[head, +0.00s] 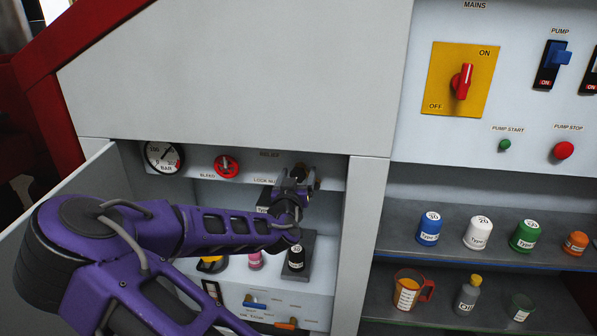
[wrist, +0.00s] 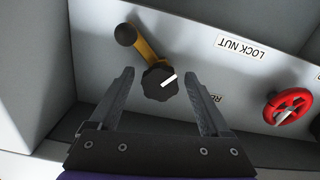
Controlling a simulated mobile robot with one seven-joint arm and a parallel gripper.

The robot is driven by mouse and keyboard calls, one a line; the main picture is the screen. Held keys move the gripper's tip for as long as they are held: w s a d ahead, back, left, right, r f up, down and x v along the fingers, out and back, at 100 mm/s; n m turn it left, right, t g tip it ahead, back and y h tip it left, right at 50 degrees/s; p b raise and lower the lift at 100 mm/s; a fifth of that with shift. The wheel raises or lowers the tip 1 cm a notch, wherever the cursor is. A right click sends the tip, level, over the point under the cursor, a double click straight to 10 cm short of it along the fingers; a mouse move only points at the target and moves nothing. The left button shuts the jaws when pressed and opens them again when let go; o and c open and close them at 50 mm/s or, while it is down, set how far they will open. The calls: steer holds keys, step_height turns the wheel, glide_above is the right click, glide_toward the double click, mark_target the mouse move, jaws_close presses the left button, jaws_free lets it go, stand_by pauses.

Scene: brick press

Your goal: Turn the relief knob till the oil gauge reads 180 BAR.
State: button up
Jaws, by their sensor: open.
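The relief knob (wrist: 160,84) is black and lobed, with a white pointer mark, in the wrist view. My gripper (wrist: 158,77) is open, with one finger on each side of the knob and a visible gap to each. In the head view my gripper (head: 299,182) is in front of the panel in the recess and hides most of the knob. The oil gauge (head: 164,157), a white dial marked BAR, is at the recess's left; its reading is too small to tell. A brass lever with a black ball, the lock nut lever (wrist: 143,43), stands beside the knob.
The red bleed wheel (head: 226,165) sits between gauge and gripper; it also shows in the wrist view (wrist: 289,106). A black-capped bottle (head: 296,258) stands below my gripper. The recess side wall (head: 347,230) is close at the right. Shelves with several jars lie further right.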

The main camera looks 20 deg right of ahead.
jaws_close()
stand_by(0.5)
steer(key=shift+n, duration=0.4)
steer(key=n, duration=0.8)
steer(key=shift+n+p, duration=0.3)
steer(key=shift+p, duration=0.1)
stand_by(0.3)
